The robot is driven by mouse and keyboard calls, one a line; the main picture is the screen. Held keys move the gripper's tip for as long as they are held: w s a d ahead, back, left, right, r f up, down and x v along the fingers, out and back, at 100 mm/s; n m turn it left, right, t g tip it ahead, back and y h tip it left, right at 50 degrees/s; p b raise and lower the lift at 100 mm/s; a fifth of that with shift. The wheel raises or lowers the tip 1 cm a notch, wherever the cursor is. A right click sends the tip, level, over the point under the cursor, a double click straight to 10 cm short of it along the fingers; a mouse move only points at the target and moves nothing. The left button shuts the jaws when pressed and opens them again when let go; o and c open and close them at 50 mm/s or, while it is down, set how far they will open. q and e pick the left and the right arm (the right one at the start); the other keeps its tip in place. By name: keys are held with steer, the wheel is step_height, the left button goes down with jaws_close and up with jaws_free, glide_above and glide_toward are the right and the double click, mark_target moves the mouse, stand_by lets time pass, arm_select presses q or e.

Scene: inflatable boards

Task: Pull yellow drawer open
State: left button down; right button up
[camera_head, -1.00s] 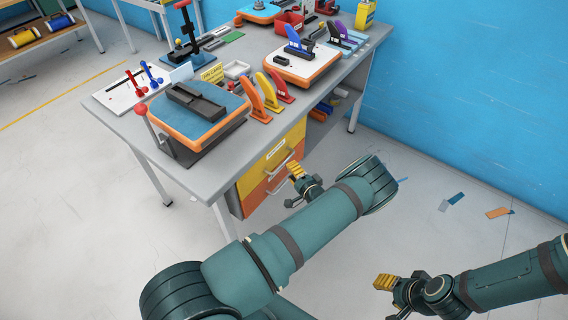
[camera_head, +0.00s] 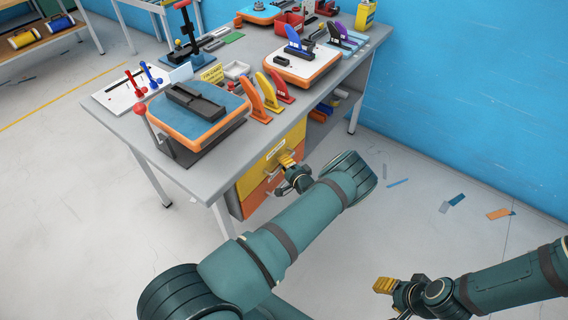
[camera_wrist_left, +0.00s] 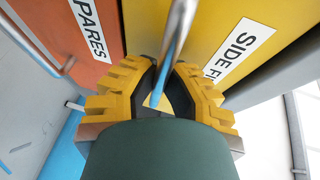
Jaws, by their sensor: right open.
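The yellow drawer (camera_head: 252,179) is the upper drawer under the near end of the grey workbench, and its front looks flush with the cabinet. In the left wrist view the yellow front (camera_wrist_left: 222,22) carries a white label, and its metal bar handle (camera_wrist_left: 180,28) runs between my left fingers. My left gripper (camera_head: 285,164) is at the drawer front; in the wrist view its yellow-backed fingers (camera_wrist_left: 163,75) converge on the bar from both sides and look shut on it. My right gripper (camera_head: 389,299) is open and empty over the floor at lower right.
An orange drawer (camera_head: 253,201) lies directly below the yellow one. The workbench (camera_head: 215,180) holds a blue-topped board (camera_head: 205,125), colored levers (camera_head: 268,95) and other parts. A blue wall (camera_head: 460,90) stands behind. The floor before the drawers is open.

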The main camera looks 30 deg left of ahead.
arm_select(q)
steer(key=s+d+b, duration=0.1)
steer(key=d+b, duration=0.3)
steer(key=d, duration=1.9)
steer(key=shift+s+d+b, duration=0.4)
steer(key=c, duration=1)
jaws_free()
steer(key=shift+d, duration=0.1)
steer(key=v, duration=0.7)
steer(key=shift+s+d, duration=0.1)
steer(key=shift+s, duration=0.05)
